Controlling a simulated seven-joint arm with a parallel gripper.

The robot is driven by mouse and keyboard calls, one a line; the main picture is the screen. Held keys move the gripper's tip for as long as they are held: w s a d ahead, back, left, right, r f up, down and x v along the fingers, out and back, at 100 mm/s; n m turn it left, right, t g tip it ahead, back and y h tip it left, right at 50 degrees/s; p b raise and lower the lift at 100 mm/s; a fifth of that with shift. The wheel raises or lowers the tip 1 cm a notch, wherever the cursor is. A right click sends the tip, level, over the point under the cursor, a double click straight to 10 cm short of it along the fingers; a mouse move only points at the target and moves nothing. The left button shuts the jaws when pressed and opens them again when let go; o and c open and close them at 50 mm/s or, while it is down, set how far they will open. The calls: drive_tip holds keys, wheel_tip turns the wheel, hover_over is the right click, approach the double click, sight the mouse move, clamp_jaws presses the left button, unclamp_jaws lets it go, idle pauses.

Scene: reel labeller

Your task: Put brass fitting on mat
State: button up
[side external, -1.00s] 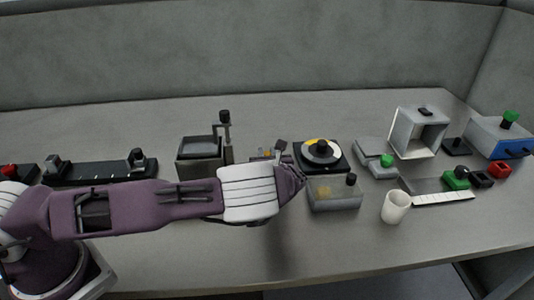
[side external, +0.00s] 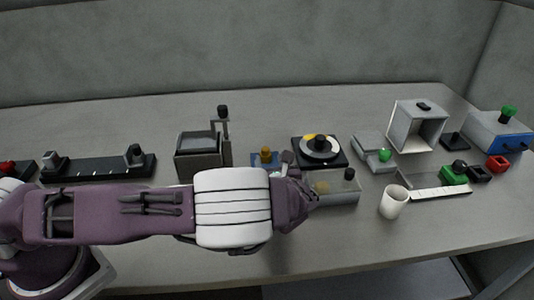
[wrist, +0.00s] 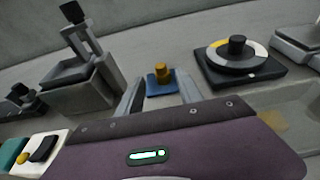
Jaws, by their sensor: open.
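The brass fitting (side external: 266,152) stands upright on the small blue mat (side external: 255,162), between the grey press-like station and the dial. In the wrist view the brass fitting (wrist: 162,73) rests on the blue mat (wrist: 153,89), ahead of my gripper (wrist: 161,83). The fingers are open and spread to either side of the fitting in that view, with nothing between them. They appear short of the fitting and apart from it. In the side view my wrist hides most of the fingers.
A black base with a round dial (side external: 319,147) is right of the mat. A clear-topped box (side external: 335,188) stands close to my wrist. The grey station (side external: 198,158) with an upright lever is to the left. A white cup (side external: 393,202) stands further right.

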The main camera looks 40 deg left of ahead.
drive_tip(key=shift+v, duration=0.85)
drive_tip(key=s+a+r+n+g+h, duration=0.5)
drive_tip(key=s+a+r+n+g, duration=0.3)
drive_tip(key=s+r+n, duration=0.65)
drive_tip(key=s+d+r+n+t+h, duration=0.1)
drive_tip(key=s+r+n+h, duration=0.1)
drive_tip(key=s+n, duration=0.4)
drive_tip(key=s+d+r+n+t+h, duration=0.2)
drive_tip(key=s+r+n, duration=0.3)
drive_tip(key=s, duration=0.7)
drive_tip(key=shift+s+d+r+n+h, duration=0.2)
drive_tip(key=shift+s+n+h, duration=0.1)
drive_tip(key=shift+n+h, duration=0.45)
